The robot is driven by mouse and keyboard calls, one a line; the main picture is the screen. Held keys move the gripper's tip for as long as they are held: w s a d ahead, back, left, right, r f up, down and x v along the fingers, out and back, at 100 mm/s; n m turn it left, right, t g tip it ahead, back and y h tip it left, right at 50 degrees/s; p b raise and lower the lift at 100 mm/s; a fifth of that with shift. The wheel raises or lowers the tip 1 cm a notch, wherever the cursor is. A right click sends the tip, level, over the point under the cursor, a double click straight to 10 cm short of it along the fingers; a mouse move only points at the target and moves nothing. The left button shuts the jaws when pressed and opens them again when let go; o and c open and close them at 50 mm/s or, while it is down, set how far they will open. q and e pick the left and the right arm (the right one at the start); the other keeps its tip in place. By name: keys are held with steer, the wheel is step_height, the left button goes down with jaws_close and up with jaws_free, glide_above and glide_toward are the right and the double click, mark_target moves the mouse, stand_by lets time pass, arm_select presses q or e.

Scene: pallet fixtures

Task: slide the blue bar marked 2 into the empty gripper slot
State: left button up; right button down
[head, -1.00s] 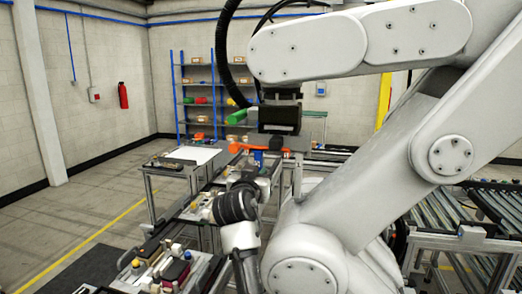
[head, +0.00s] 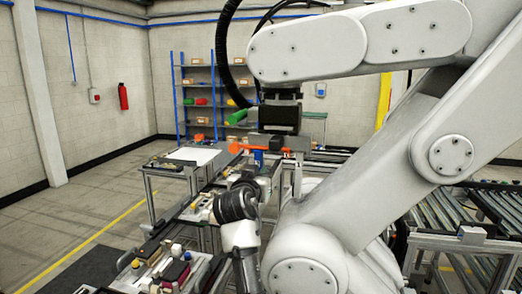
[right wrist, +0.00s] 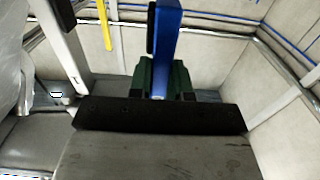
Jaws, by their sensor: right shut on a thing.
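The blue bar (right wrist: 167,45) stands out from my right gripper (right wrist: 163,97) in the right wrist view, which is shut on it. Its number does not show. Dark green parts sit on both sides of its lower end. In the head view, a small patch of the blue bar (head: 258,158) shows below the dark wrist block, next to an orange piece. The empty slot cannot be made out in either view. My left gripper is not clearly in view; only a dark joint and pale link show low in the middle.
Benches with small parts run along the left; a white-topped table (head: 193,156) stands behind. A blue shelf (head: 200,92) is at the back wall. Roller conveyors (head: 490,215) lie at right. The floor at left is open. My right arm hides much of the scene.

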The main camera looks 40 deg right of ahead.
steer(key=shift+w+d, duration=0.1)
steer(key=shift+d, duration=0.1)
steer(key=shift+w+d, duration=0.5)
steer(key=shift+d, duration=0.05)
steer(key=shift+w+d, duration=0.1)
steer(key=shift+f+b, duration=0.1)
steer(key=shift+b, duration=0.2)
steer(key=c, duration=1)
jaws_free()
